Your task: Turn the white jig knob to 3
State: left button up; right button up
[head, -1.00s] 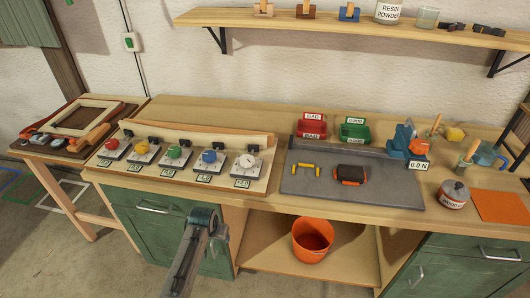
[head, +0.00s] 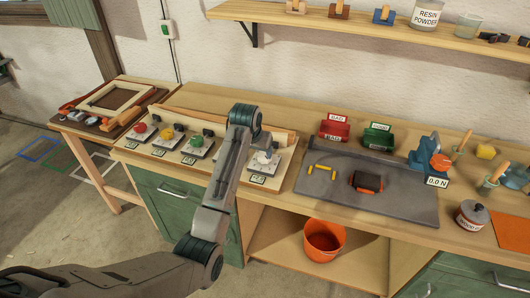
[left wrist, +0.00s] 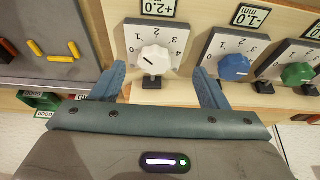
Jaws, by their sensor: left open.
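The white jig knob (left wrist: 155,60) sits on a pale square dial plate with numbers around it, under a "+2.0 mm" label (left wrist: 151,7). A dark mark shows on the knob, but I cannot tell surely which number it points at. My left gripper (left wrist: 159,72) is open and empty, its two blue fingers apart below the knob on either side of it in the left wrist view. I see no contact. In the head view the white knob (head: 263,158) shows beside my left arm, which hides the blue knob. My right gripper is not in view.
The blue knob (left wrist: 234,67) and green knob (left wrist: 297,74) are beside the white one. Yellow (head: 167,135) and red (head: 141,128) knobs are farther left. A grey mat (head: 400,200) with yellow pieces and a dark block lies right of the panel.

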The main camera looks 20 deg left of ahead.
aim_at(264, 155)
pick_arm(q)
jog(key=w+f+p, duration=0.1)
jog(key=w+f, duration=0.1)
jog(key=w+f+p, duration=0.1)
jog(key=w+f, duration=0.1)
jog(key=w+f+p, duration=0.1)
jog(key=f, duration=0.1)
jog(key=shift+w+d+f, duration=0.25)
jog(key=shift+w+d, duration=0.15)
dwell(0.3)
jog(key=c, duration=1)
